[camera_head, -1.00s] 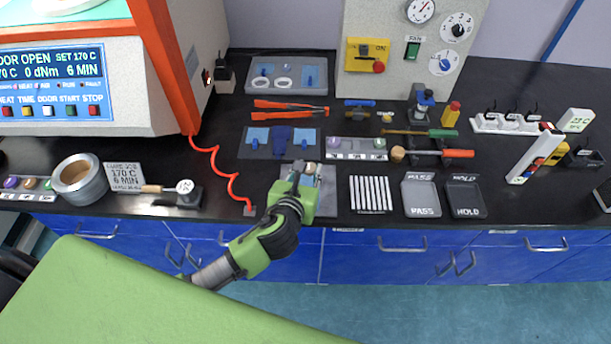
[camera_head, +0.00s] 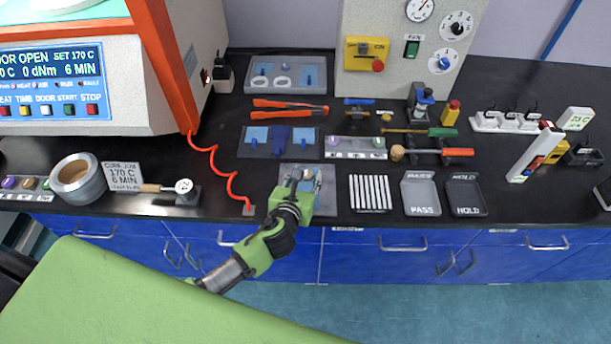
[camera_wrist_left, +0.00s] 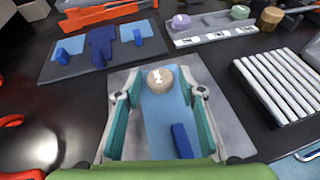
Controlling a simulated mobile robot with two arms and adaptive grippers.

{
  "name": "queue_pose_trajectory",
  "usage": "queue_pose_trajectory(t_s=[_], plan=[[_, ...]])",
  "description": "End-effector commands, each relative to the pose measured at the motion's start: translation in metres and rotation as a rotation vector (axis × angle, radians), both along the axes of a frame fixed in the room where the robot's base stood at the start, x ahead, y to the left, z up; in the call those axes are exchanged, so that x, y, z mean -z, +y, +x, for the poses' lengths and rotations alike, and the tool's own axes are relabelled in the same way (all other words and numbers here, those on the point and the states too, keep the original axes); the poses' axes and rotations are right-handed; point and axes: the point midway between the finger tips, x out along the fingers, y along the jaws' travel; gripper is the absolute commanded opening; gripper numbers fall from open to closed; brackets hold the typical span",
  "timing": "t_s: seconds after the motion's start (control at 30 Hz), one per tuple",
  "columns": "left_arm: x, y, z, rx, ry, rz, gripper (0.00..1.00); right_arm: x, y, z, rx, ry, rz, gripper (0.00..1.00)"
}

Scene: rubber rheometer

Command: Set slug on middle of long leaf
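The tan slug (camera_wrist_left: 160,80), with a white mark on top, is over the far part of a light blue long leaf (camera_wrist_left: 160,123) in the left wrist view. The leaf has a dark blue tab (camera_wrist_left: 182,141) near its close end and lies on a grey plate (camera_wrist_left: 226,131). My left gripper (camera_wrist_left: 161,84) points down at the leaf with its fingers apart on either side of the slug, with narrow gaps showing. In the head view the left gripper (camera_head: 304,180) partly covers the leaf and plate. My right gripper is not in view.
A dark mat (camera_head: 257,152) with blue leaves lies behind the plate. A slug rack (camera_head: 355,155) stands behind right. A white ribbed block (camera_head: 370,209) and the PASS (camera_head: 421,211) and HOLD (camera_head: 468,211) trays are to the right. A red cord (camera_head: 215,165) runs at left.

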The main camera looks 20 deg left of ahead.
Motion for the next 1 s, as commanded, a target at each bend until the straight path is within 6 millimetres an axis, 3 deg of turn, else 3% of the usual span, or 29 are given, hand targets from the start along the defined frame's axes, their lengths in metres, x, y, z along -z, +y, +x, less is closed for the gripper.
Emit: queue_pose_trajectory(t_s=[0.47,1.0], plan=[[-0.005,0.0,-0.007,0.0,0.001,0.0,0.42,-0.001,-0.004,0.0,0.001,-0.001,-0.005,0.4],[-0.042,-0.005,-0.097,0.0,0.001,0.0,0.42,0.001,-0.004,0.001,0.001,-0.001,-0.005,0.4]])
